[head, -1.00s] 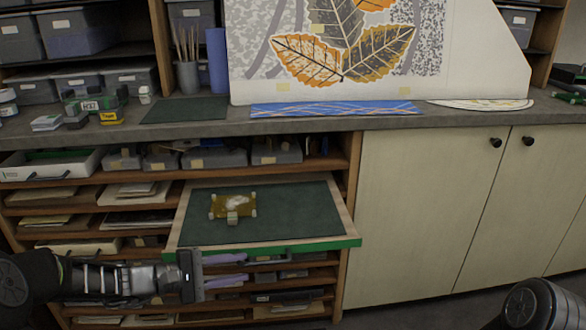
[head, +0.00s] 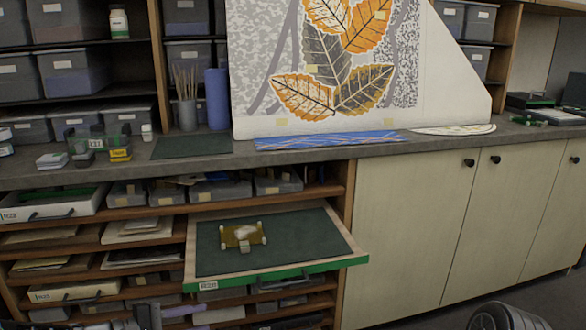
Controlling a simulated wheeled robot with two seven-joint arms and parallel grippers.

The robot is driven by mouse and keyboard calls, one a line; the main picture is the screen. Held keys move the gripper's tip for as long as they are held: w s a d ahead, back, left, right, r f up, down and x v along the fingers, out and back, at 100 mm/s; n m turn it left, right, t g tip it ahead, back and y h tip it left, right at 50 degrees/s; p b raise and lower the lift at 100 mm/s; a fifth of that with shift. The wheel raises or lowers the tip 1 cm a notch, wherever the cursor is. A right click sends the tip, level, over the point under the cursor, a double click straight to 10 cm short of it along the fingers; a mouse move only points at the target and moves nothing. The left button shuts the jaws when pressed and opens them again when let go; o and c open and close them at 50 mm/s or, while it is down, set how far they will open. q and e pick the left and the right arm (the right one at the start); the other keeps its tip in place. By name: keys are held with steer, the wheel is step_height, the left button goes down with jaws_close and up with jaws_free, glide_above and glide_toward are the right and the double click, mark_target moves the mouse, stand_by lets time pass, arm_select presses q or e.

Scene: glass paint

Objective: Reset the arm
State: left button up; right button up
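The pulled-out drawer (head: 325,269) has a green front edge and a dark green lining. A small amber piece (head: 240,237) with a pale patch and small light blocks at its edges lies on the lining. Neither arm touches the drawer.
The grey counter (head: 300,146) carries a leaf-patterned panel (head: 335,85), a blue strip (head: 330,141), a dark mat (head: 192,147) and a cup of brushes (head: 187,112). Shelves with trays lie below left. Closed cream cupboard doors (head: 412,230) stand to the right.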

arm_select(q)
steer(key=s+f+m+g+y, duration=0.2)
steer(key=s+f+g+y, duration=0.3)
steer(key=f, duration=0.8)
steer(key=s+f+m+g+y, duration=0.1)
steer(key=s+f+y, duration=0.2)
steer(key=s+f, duration=0.75)
steer(key=s+d+f+m+y, duration=0.1)
steer(key=s+d+f+m, duration=0.1)
steer(key=d+f+m, duration=0.4)
steer(key=s+d+f+m+g+h, duration=0.1)
steer(key=s+d+f+m+g, duration=0.15)
steer(key=s+d, duration=0.75)
step_height(320, 180, up, 15)
steer(key=a+p, duration=0.1)
steer(key=p, duration=1.4)
steer(key=shift+f+t, duration=0.15)
steer(key=shift+t, duration=0.2)
steer(key=shift+w+a, duration=0.1)
